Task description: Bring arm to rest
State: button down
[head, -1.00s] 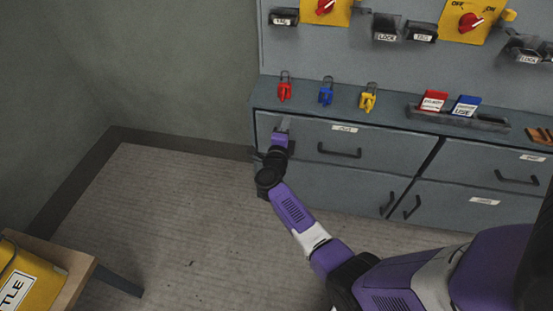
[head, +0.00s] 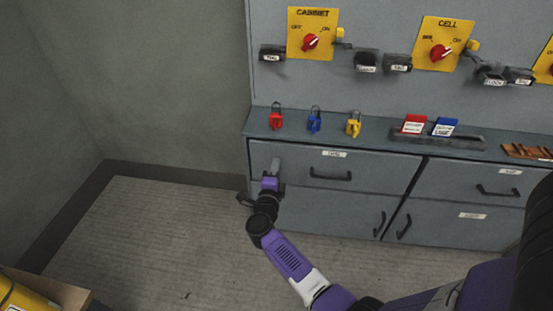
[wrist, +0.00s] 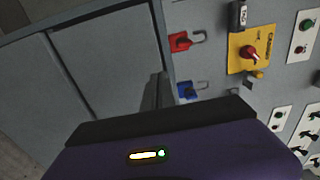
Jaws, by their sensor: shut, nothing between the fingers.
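My gripper (head: 275,166) is shut and empty in the head view, in front of the upper left drawer of the grey cabinet (head: 300,211). Its fingers point up toward the counter edge, below the red padlock (head: 276,121). In the wrist view, the dark fingers (wrist: 157,92) show in front of the grey cabinet face. My purple and white arm reaches in from the lower right. Whether the fingertips touch the drawer front, I cannot tell.
A blue padlock (head: 314,124) and a yellow padlock (head: 353,127) stand on the counter beside the red one. A tray (head: 470,140) holds red and blue tags. Yellow switch panels (head: 312,34) hang above. Open floor (head: 150,240) lies left; a yellow item (head: 22,298) sits lower left.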

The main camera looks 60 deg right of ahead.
jog(key=p+v, duration=0.1)
jog(key=v, duration=0.6)
jog(key=shift+w, duration=0.1)
